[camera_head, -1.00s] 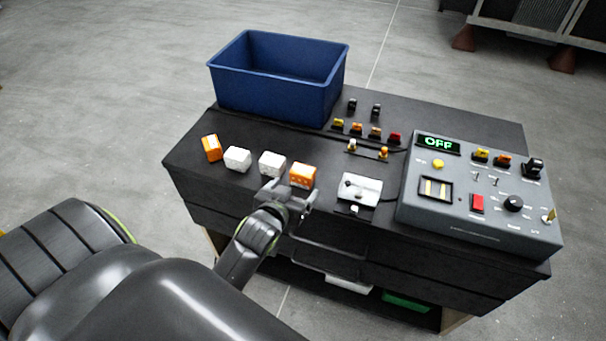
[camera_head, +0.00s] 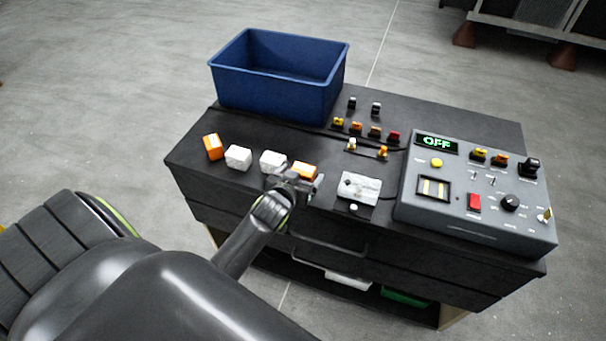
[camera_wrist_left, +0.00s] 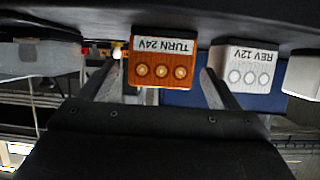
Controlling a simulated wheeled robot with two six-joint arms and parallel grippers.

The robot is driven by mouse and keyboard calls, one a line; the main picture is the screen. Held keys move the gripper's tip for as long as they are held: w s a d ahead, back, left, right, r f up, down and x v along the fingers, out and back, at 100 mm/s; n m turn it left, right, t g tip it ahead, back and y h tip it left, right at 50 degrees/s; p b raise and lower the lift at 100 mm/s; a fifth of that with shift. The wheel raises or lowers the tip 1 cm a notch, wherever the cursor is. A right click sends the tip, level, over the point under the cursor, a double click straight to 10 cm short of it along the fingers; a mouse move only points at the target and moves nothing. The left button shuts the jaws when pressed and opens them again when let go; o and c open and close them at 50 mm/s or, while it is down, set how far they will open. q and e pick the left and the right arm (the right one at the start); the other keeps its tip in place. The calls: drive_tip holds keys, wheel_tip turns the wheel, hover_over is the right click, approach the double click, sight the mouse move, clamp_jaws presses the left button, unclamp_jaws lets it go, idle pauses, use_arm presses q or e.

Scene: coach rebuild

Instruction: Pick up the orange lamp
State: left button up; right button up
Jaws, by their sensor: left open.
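An orange lamp (camera_head: 304,170) stands on the dark cabinet top, at the right end of the row of lamps. In the left wrist view the orange lamp (camera_wrist_left: 161,68) reads "TURN 24V" and lies between the two fingers. My left gripper (camera_head: 301,181) is open at its near side; the left wrist view shows the gripper (camera_wrist_left: 160,84) with a finger on each side of it. I cannot tell if the fingers touch it. A second orange lamp (camera_head: 213,146) stands at the left end of the row. My right gripper is not in view.
Two white lamps stand between the orange ones; the nearer one (camera_head: 272,162), "REV 12V" (camera_wrist_left: 247,72), is close beside my finger. A white switch box (camera_head: 358,188) is to the right, beside a grey control panel (camera_head: 450,222). A blue bin (camera_head: 270,95) stands behind.

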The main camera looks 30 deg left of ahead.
use_arm(q)
drive_tip(key=c, duration=1.1)
drive_tip(key=shift+r, duration=0.1)
